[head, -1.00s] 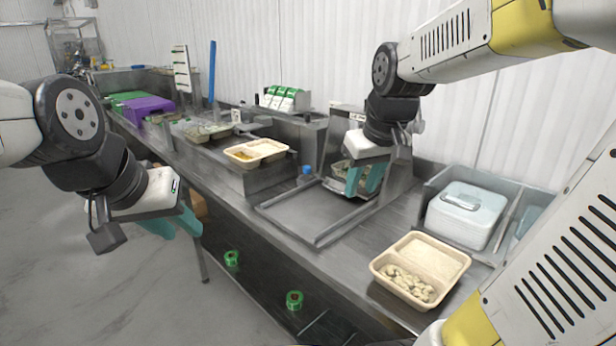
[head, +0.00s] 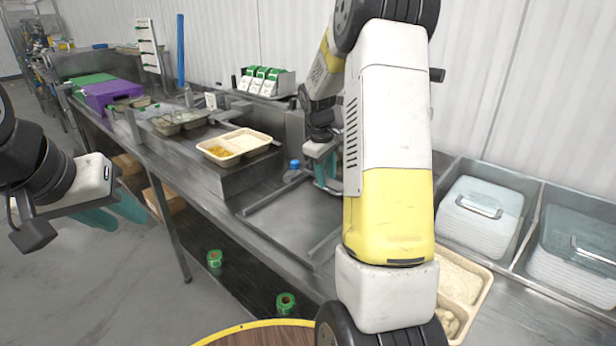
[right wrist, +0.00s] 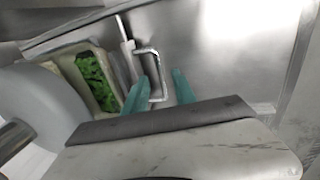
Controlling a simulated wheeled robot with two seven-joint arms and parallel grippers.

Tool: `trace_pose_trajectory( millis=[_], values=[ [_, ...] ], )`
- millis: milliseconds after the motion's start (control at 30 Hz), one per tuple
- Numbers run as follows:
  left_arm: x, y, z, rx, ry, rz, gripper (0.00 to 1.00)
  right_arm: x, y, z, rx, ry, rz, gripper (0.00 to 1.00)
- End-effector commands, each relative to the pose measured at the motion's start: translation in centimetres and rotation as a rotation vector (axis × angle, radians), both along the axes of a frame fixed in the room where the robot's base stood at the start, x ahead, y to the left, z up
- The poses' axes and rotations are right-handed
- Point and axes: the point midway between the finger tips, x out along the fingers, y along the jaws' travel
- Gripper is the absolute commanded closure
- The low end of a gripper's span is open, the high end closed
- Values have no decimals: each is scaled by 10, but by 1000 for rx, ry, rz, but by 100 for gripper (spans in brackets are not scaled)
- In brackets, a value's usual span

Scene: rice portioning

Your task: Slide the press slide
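The press appears to be the steel unit at mid-counter, with a flat railed frame (head: 290,215) in front of it; I cannot tell for certain which part is the slide. My right gripper (head: 326,172) is low at this unit, partly hidden by my right arm. In the right wrist view, its teal fingers (right wrist: 161,76) are apart, with a bent metal handle (right wrist: 150,52) at their tips. One bar of the handle shows in the gap; contact is unclear. My left gripper (head: 124,207) hangs left of the counter, empty, its teal fingers apart.
A two-part tray (head: 236,133) with yellow food sits on a raised steel surface. Another tray (head: 476,285) is partly behind my right arm. Lidded bins (head: 480,212) stand at right. In the right wrist view, a container holds green food (right wrist: 95,78). Green rolls (head: 286,303) lie on the lower shelf.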

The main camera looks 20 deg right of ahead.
Motion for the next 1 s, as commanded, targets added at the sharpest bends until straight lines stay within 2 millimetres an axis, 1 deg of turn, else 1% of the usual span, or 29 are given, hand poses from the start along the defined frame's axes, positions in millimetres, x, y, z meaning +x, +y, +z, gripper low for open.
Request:
trace_pose_trajectory(
  millis=[33, 100, 200, 333, 533, 567, 700, 733, 1000],
  values=[
    [0, 0, 0, 0, 0, 0, 67, 0, -1, -9, 0, 4, -1, 67],
    [0, 0, 0, 0, 0, 0, 67, 1, -3, -18, -1, 3, 0, 67],
    [0, 0, 0, 0, 0, 0, 67, 2, -5, -26, 0, 0, 0, 67],
    [0, 0, 0, 0, 0, 0, 67, 3, -5, -31, 0, 0, -1, 67],
    [0, 0, 0, 0, 0, 0, 67, 3, -5, -31, 1, -1, -1, 67],
    [0, 0, 0, 0, 0, 0, 67, 3, -5, -31, 1, -1, -1, 69],
    [0, 0, 0, 0, 0, 0, 67, 3, -5, -31, 1, -1, -1, 97],
    [0, 0, 0, 0, 0, 0, 67, 3, -5, -31, 1, -1, -1, 100],
    [0, 0, 0, 0, 0, 0, 67, 3, -5, -30, 0, -2, -1, 100]
  ],
)
